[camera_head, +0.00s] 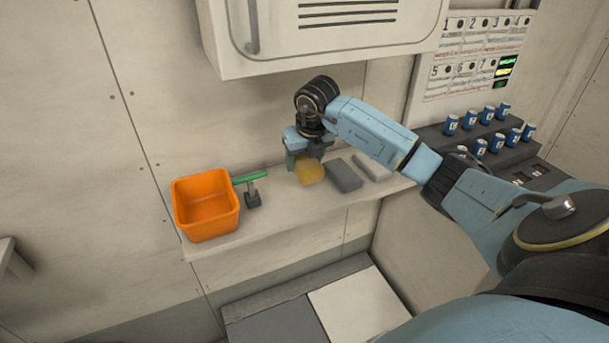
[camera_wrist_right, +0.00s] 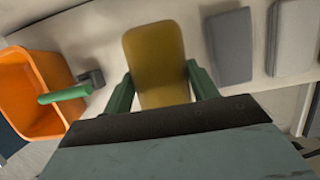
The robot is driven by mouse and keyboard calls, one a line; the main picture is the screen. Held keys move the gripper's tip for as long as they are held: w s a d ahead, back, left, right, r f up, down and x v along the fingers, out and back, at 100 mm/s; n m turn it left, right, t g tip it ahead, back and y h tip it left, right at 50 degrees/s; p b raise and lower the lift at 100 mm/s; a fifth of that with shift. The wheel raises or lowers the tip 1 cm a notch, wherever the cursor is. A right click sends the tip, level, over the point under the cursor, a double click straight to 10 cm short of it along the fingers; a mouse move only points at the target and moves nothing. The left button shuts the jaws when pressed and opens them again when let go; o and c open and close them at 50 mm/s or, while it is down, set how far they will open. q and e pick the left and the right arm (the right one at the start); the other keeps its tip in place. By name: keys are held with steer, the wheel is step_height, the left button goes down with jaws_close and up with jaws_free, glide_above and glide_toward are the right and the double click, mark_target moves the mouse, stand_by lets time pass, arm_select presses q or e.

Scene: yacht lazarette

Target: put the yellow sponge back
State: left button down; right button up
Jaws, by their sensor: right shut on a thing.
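The yellow sponge (camera_head: 310,171) is at the shelf, between the green-handled tool and a dark grey block. My right gripper (camera_head: 303,162) reaches down to it from above and is shut on it. In the right wrist view the sponge (camera_wrist_right: 156,62) lies between the two green fingers (camera_wrist_right: 160,85), one on each side. I cannot tell whether the sponge touches the shelf. My left gripper is not in view.
An orange bin (camera_head: 206,204) stands at the shelf's left end, beside a green-handled tool (camera_head: 252,190). A dark grey block (camera_head: 344,175) and a light grey block (camera_head: 372,166) lie right of the sponge. A white cabinet (camera_head: 330,30) hangs above. Several blue cans (camera_head: 481,146) stand farther right.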

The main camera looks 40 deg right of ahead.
step_height(320, 180, down, 2)
steer(key=shift+s+f, duration=0.15)
steer(key=shift+f, duration=0.1)
step_height(320, 180, down, 3)
steer(key=shift+f+p, duration=0.1)
steer(key=shift+p, duration=0.2)
steer(key=shift+w+f, duration=0.1)
steer(key=shift+w, duration=0.1)
steer(key=shift+f, duration=0.1)
steer(key=o, duration=0.9)
steer(key=shift+d, duration=0.1)
